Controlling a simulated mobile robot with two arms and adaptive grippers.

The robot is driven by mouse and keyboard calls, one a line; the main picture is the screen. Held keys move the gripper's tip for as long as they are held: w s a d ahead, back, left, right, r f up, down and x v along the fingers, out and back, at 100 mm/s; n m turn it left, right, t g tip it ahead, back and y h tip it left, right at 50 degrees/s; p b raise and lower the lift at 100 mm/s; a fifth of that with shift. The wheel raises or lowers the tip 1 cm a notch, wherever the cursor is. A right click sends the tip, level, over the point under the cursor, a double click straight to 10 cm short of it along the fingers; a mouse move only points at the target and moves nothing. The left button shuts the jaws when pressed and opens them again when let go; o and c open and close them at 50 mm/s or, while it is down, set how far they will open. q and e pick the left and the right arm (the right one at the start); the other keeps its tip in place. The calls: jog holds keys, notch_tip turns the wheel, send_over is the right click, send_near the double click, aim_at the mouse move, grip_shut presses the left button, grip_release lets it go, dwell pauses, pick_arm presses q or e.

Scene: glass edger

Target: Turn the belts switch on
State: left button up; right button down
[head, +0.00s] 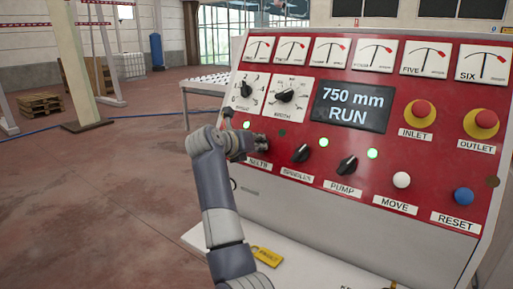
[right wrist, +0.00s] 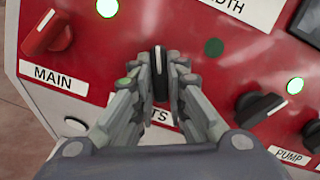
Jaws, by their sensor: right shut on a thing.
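The belts switch is a black knob on the red panel. In the right wrist view the knob (right wrist: 160,72) stands between my right gripper's fingertips, its pale line pointing roughly up the picture. My right gripper (right wrist: 161,80) is shut on it, one finger on each side. In the head view my right gripper (head: 250,141) is at the panel's left part, above the partly covered belts label (head: 259,163), and hides most of the knob. The lamp (right wrist: 214,47) up and right of the knob is dark green, unlit. My left gripper is not in view.
The red main switch (right wrist: 47,35) is left of the knob. The black spindles switch (head: 301,153) and pump switch (head: 347,163) are to its right, with lit green lamps. A display (head: 351,107) reads 750 mm RUN. Red inlet (head: 421,109) and outlet (head: 486,119) buttons sit farther right.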

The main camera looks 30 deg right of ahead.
jog(key=shift+w+m+g+h+b, duration=0.1)
jog(key=shift+m+g+h+b, duration=0.35)
jog(key=shift+m+b, duration=1.95)
jog(key=shift+w+m+g+h+b, duration=0.1)
jog(key=shift+m+g+b, duration=0.85)
jog(key=shift+m, duration=2.65)
jog(key=c, duration=1.6)
grip_release()
jog(key=shift+f, duration=0.1)
notch_tip(320, 180, up, 10)
